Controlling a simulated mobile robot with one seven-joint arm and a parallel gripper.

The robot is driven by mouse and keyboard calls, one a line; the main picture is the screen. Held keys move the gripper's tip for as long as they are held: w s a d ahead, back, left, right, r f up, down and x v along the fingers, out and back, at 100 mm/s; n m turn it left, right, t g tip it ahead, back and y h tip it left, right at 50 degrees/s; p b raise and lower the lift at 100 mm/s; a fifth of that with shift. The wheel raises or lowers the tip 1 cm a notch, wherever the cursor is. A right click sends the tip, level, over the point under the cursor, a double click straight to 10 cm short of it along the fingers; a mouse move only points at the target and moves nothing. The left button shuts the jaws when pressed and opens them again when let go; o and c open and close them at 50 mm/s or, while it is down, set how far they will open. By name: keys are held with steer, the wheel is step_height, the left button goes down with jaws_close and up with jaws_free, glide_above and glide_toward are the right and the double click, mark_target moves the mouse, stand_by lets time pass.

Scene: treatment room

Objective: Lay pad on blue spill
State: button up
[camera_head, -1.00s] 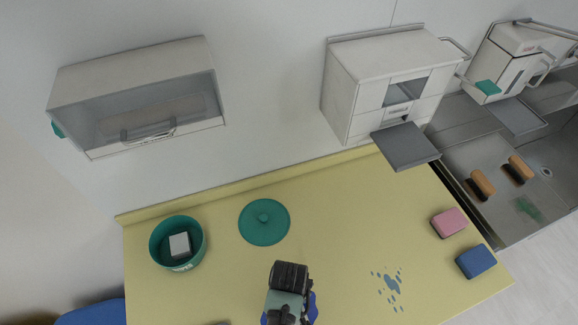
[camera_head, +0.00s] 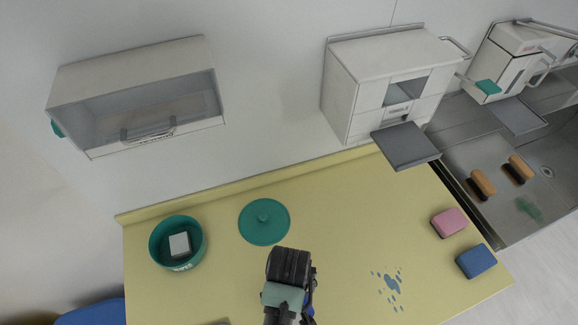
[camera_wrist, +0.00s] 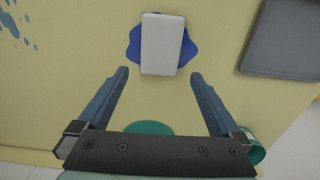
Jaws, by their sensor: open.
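A white rectangular pad (camera_wrist: 162,45) lies flat on a dark blue spill (camera_wrist: 134,52) in the wrist view. The spill's lobes show at the pad's left and right sides; its middle is hidden under the pad. My gripper (camera_wrist: 158,78) is open, its two fingers apart and empty, with the pad just beyond the fingertips. In the head view my gripper's body (camera_head: 285,294) covers the pad. Only a small part of the blue spill (camera_head: 310,309) shows beside it there.
Light blue droplets (camera_head: 392,283) mark the yellow counter (camera_head: 340,215) to the right. A green lid (camera_head: 264,222) and a green bowl (camera_head: 160,248) holding a grey-white block stand left. Pink (camera_head: 449,222) and blue (camera_head: 476,261) sponges lie right. A dark grey slab (camera_wrist: 285,40) shows in the wrist view.

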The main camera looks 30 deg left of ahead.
steer(key=w+d+r+m+t+y, duration=0.15)
steer(key=w+r+t, duration=0.35)
steer(key=w+r, duration=0.5)
steer(key=w+r+m+t, duration=0.2)
steer(key=w+r+t, duration=0.25)
steer(key=r, duration=1.05)
steer(key=w+d+r+m+t+y, duration=0.15)
steer(key=w+r+t, duration=0.25)
steer(key=w+r, duration=0.6)
steer(key=s+d+r+m+t+h, duration=0.1)
steer(key=d+r+t, duration=0.15)
steer(key=r, duration=0.65)
steer(key=s+d+r+m+t, duration=0.1)
steer(key=s+r+t, duration=0.15)
steer(key=r, duration=0.75)
steer(key=s+d+r+m+t+h, duration=0.1)
steer(key=s+r+t, duration=0.3)
steer(key=r, duration=0.5)
steer(key=s+d+r+m+t+h, duration=0.1)
steer(key=s+r+t, duration=0.4)
steer(key=r, duration=0.5)
steer(key=s+d+m, duration=0.1)
steer(key=s+d, duration=0.1)
steer(key=shift+d, duration=0.3)
steer(key=shift+s, duration=0.1)
